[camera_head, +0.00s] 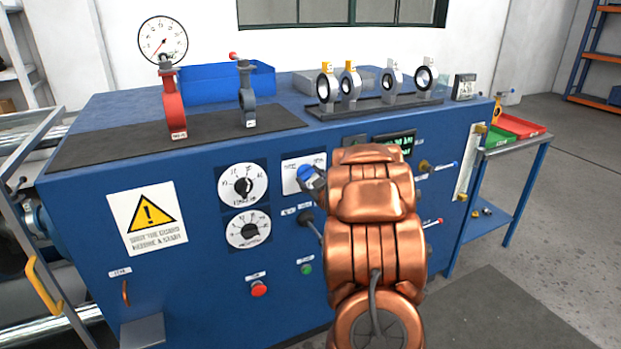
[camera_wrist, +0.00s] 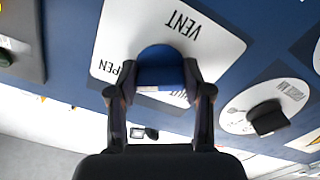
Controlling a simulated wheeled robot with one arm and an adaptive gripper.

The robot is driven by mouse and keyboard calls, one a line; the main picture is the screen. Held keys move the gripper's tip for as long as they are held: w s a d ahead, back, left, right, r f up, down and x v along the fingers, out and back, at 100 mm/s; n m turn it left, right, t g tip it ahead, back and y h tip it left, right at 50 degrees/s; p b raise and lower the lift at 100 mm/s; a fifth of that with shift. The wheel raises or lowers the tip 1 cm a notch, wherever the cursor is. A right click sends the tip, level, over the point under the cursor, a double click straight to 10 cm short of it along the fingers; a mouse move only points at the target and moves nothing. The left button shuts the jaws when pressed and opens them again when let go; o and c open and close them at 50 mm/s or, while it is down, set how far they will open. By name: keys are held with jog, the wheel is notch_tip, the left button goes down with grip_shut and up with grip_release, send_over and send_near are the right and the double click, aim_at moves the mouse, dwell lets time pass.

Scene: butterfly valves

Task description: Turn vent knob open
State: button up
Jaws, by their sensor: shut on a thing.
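The blue vent knob (camera_head: 305,172) sits on a white plate (camera_head: 290,186) on the front of the blue cabinet. In the wrist view, which is upside down, the knob (camera_wrist: 161,66) lies between my two fingers, and the plate (camera_wrist: 118,40) reads VENT with OPEN partly covered. My gripper (camera_wrist: 160,92) is shut on the knob, with a finger on each side. In the head view, my gripper (camera_head: 314,180) reaches the knob from the right, partly hidden by my arm. The knob's pointing direction cannot be told.
Two round dials (camera_head: 242,185) (camera_head: 248,230) are left of the plate. A dark lever (camera_head: 307,218) and red button (camera_head: 259,289) are below. Valves (camera_head: 350,84) stand on the cabinet top. A side table (camera_head: 512,146) holds trays at right.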

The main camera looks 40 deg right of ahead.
jog(key=o, duration=1.2)
jog(key=shift+c, duration=0.2)
jog(key=shift+s, duration=0.1)
jog(key=v, duration=0.7)
jog(key=shift+s, duration=0.15)
